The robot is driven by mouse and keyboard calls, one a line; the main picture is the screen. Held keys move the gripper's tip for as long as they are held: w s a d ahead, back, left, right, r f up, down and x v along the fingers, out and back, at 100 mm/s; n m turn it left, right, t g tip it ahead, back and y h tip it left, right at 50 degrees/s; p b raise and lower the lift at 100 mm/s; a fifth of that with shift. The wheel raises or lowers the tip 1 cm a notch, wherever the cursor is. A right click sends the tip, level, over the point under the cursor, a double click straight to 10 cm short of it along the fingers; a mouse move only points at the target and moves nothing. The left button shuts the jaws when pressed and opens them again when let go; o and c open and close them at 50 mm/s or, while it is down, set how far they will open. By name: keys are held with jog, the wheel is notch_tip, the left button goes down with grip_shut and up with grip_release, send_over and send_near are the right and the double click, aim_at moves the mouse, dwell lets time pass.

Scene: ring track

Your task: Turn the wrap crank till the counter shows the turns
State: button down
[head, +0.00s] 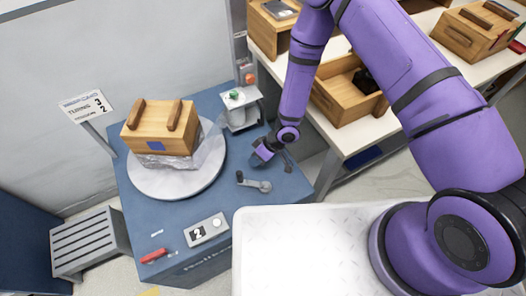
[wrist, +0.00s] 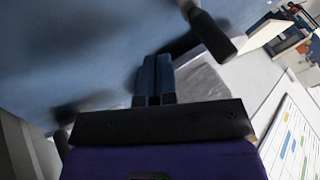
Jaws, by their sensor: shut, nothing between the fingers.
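The wrap crank (head: 254,183) lies on the blue machine top, a grey arm with a dark upright handle at its left end. In the wrist view a blurred dark crank handle (wrist: 216,36) shows at the upper right of the fingers. My gripper (head: 262,155) is shut and empty, behind and above the crank, apart from it in the head view. The fingers (wrist: 155,78) are together in the wrist view. The counter (head: 206,230) at the machine's front shows 2. A sign (head: 88,106) reads TURNS with a 3 and a 2 below; its small text is unclear.
A wooden crate (head: 160,128) with film around its base stands on the round turntable (head: 177,180). A post with a green button (head: 240,106) stands behind the crank. A red-handled tool (head: 154,256) lies at the front left. Shelves with wooden boxes (head: 345,100) stand at right.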

jog(key=shift+s+a+f, duration=0.15)
jog(key=shift+s+a, duration=0.55)
jog(key=shift+s, duration=0.1)
jog(key=shift+s+a+f, duration=0.1)
jog(key=shift+s+a, duration=0.6)
jog(key=shift+s, duration=0.1)
